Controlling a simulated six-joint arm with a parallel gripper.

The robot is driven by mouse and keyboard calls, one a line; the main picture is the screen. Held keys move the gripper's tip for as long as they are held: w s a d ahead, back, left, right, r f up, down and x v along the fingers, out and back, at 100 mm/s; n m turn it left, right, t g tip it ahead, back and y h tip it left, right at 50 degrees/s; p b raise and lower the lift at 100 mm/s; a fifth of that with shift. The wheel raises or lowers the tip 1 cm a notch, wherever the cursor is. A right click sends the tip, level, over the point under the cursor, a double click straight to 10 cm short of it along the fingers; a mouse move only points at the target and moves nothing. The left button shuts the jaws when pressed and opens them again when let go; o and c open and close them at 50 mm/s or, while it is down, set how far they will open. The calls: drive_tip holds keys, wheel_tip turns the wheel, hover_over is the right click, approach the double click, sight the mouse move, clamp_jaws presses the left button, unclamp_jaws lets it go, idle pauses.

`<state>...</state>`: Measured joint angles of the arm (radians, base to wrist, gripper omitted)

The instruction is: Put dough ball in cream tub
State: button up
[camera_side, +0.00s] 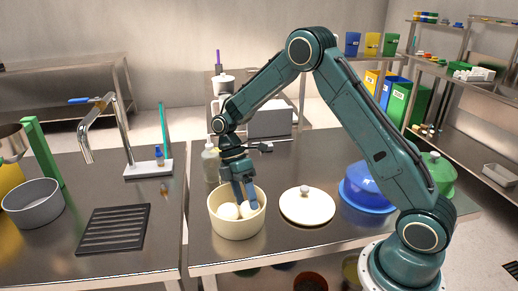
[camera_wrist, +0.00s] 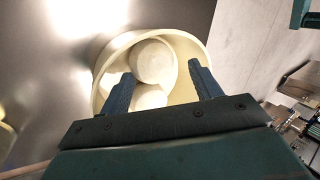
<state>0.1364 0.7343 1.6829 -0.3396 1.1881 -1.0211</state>
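The cream tub (camera_side: 237,221) stands on the steel counter in the side view, with pale dough balls inside. One dough ball (camera_side: 228,211) is at the left of the tub and another dough ball (camera_side: 249,208) is at the right, by my fingers. My gripper (camera_side: 246,205) points down with its fingertips inside the tub's rim. In the wrist view my gripper (camera_wrist: 160,88) has its fingers wide apart over the cream tub (camera_wrist: 107,62). One dough ball (camera_wrist: 153,62) shows beyond the fingertips, and another dough ball (camera_wrist: 150,97) lies between the fingers, partly hidden by the gripper body. I cannot tell whether the fingers touch it.
A cream lid (camera_side: 307,207) lies right of the tub, with a blue domed lid (camera_side: 366,190) beyond it. A bottle (camera_side: 210,163) stands close behind the tub. A sink tap (camera_side: 127,140), a black grate (camera_side: 113,229) and a grey pan (camera_side: 33,204) are at left.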

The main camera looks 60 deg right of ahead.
drive_tip(key=shift+r, duration=0.15)
drive_tip(key=shift+r, duration=0.5)
drive_tip(key=shift+v, duration=3.65)
drive_tip(key=shift+r, duration=0.15)
